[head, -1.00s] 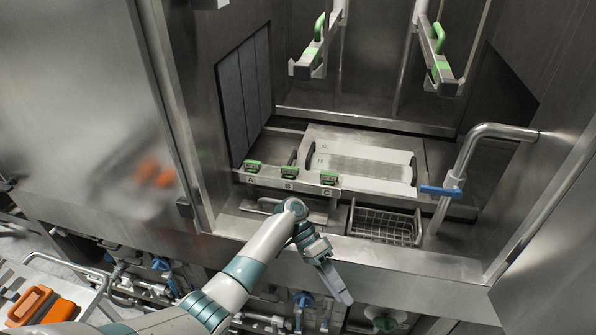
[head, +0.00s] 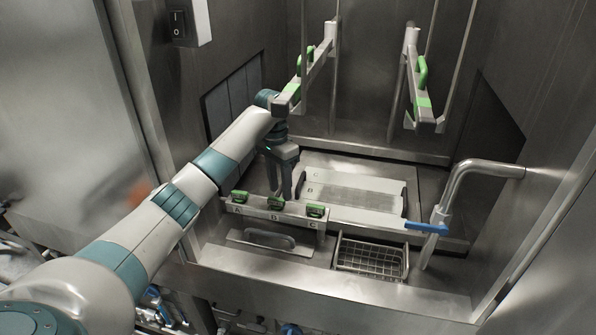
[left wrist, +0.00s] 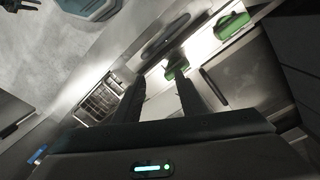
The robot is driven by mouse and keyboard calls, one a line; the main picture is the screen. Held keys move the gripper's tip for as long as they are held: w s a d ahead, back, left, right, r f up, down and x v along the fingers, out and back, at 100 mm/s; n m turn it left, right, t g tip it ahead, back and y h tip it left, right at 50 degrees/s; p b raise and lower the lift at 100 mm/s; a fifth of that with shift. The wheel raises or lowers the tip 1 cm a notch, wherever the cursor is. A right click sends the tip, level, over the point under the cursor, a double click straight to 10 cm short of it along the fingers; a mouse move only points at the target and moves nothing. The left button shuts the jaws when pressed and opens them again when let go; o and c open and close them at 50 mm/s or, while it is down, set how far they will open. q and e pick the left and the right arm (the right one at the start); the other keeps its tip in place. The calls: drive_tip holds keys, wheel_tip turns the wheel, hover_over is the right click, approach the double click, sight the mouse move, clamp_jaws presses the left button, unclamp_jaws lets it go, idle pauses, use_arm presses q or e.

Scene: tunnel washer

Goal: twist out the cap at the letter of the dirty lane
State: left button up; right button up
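Three green caps stand in a row on a steel bar (head: 296,211): cap A (head: 239,196) at left, cap B (head: 276,203) in the middle, cap C (head: 316,210) at right. Letters show under them. My left gripper (head: 281,192) points down just above or behind cap B, fingers apart; contact cannot be told. In the left wrist view my left gripper (left wrist: 160,80) is open with nothing between its fingers. My right gripper is out of view.
A pale perforated plate (head: 355,188) with letters lies behind the bar. A wire basket (head: 371,257) and a handled cover (head: 262,240) are in front. A blue-levered pipe (head: 455,195) stands at right. Two green-handled arms (head: 424,100) hang above. A switch box (head: 190,22) is upper left.

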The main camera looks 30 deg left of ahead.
sight(276, 198)
use_arm(q)
drive_tip(key=shift+w+a+r+n+y, duration=0.15)
drive_tip(key=shift+w+a+r+y, duration=0.15)
drive_tip(key=shift+a+r, duration=0.3)
drive_tip(key=shift+w+a+r+n+y, duration=0.2)
drive_tip(key=shift+w+a+r, duration=0.15)
drive_tip(key=shift+a+r, duration=0.2)
drive_tip(key=shift+f, duration=0.15)
